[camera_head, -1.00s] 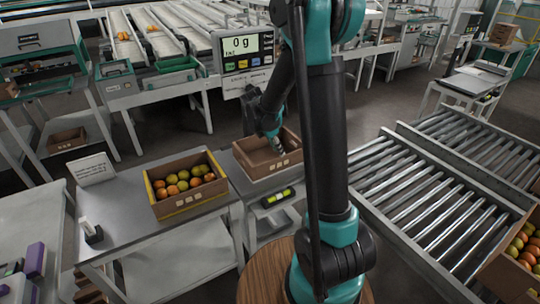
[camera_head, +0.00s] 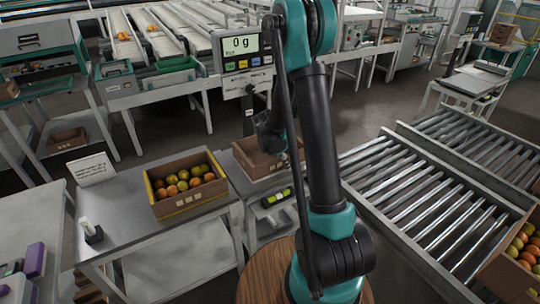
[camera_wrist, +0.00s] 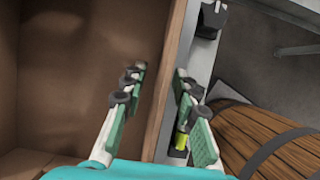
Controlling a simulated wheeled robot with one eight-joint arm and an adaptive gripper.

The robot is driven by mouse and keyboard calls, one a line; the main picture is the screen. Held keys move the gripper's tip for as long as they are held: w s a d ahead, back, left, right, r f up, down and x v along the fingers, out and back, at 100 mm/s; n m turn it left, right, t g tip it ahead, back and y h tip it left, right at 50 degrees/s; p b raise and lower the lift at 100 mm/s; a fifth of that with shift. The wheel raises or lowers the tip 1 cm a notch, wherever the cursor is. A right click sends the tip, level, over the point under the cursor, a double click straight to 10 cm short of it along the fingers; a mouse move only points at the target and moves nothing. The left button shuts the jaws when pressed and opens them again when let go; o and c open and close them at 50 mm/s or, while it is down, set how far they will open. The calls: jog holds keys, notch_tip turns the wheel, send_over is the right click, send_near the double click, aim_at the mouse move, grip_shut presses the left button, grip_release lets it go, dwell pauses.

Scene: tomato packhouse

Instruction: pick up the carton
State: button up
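The empty brown carton (camera_head: 252,166) stands on the weighing scale at the centre, its right part hidden behind my arm. In the wrist view, the bare inside of the carton (camera_wrist: 75,70) fills the left. My gripper (camera_wrist: 160,85) is open, with one finger inside the carton and one outside. The carton wall runs between the fingers, with visible gaps, so neither finger appears closed on it. In the head view my fingers are largely hidden by my arm.
A carton of tomatoes (camera_head: 190,205) stands on the table left of the scale. The scale display (camera_head: 242,43) reads 0 g. A roller conveyor (camera_head: 430,190) lies to the right, with another filled carton (camera_head: 505,272) at its near end. A wooden barrel-like top shows in the wrist view (camera_wrist: 265,140).

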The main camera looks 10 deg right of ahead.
grip_shut()
jog(key=shift+r, duration=0.15)
dwell(0.4)
notch_tip(320, 180, up, 20)
dwell(0.5)
